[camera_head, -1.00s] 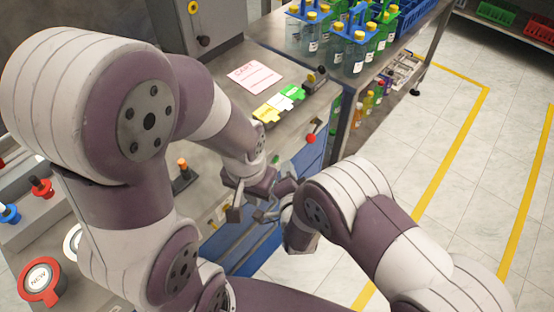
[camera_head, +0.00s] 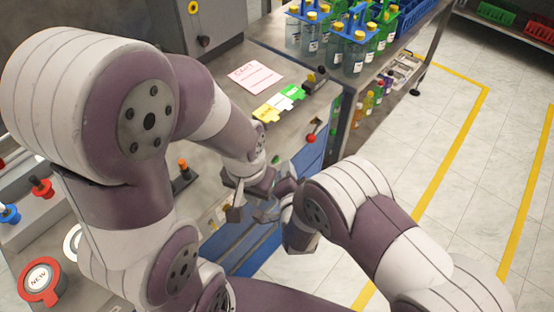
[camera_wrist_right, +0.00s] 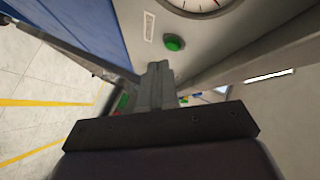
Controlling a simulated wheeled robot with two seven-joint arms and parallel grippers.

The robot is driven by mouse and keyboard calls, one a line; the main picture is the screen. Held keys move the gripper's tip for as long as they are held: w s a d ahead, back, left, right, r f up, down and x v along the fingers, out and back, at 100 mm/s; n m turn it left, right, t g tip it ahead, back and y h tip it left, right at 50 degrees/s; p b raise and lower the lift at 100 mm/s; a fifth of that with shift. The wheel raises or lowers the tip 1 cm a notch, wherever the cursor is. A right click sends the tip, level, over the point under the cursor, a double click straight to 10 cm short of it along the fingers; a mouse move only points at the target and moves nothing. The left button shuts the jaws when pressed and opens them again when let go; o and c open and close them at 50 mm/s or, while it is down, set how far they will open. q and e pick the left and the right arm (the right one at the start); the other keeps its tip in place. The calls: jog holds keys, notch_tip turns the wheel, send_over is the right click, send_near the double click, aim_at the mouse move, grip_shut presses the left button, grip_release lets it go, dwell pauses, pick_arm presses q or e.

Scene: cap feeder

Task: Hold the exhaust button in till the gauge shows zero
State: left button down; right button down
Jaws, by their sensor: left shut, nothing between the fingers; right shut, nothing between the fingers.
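A round green button (camera_wrist_right: 174,43) sits on a grey panel in the right wrist view. A round white gauge (camera_wrist_right: 197,4) with a red mark is beside it, cut off by the top edge; its reading cannot be made out. My right gripper (camera_wrist_right: 157,68) is shut and empty, its tips just below and left of the button in the picture, with no contact visible. In the head view my right gripper (camera_head: 282,189) is close to my left gripper (camera_head: 236,210), which is shut and empty by the bench's front edge. The button and gauge are not visible in the head view.
A blue drawer front (camera_head: 240,243) lies below the grippers. A red-knobbed lever (camera_head: 311,138) stands on the bench edge above them. A pink card (camera_head: 255,77) and coloured tags (camera_head: 280,103) lie on the bench. Bottles in blue carriers (camera_head: 350,45) stand behind. The floor at right is clear.

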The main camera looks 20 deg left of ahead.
jog(key=shift+a, duration=0.15)
jog(key=shift+w+a, duration=0.15)
jog(key=shift+a, duration=0.1)
jog(key=shift+w+a+b, duration=0.15)
jog(key=shift+a+b, duration=0.25)
jog(key=shift+b, duration=0.05)
dwell(2.5)
jog(key=shift+s+d, duration=0.3)
jog(key=shift+d, duration=0.5)
jog(key=d, duration=0.1)
jog(key=s+d+p, duration=0.1)
jog(key=d, duration=0.2)
jog(key=shift+s+d, duration=0.35)
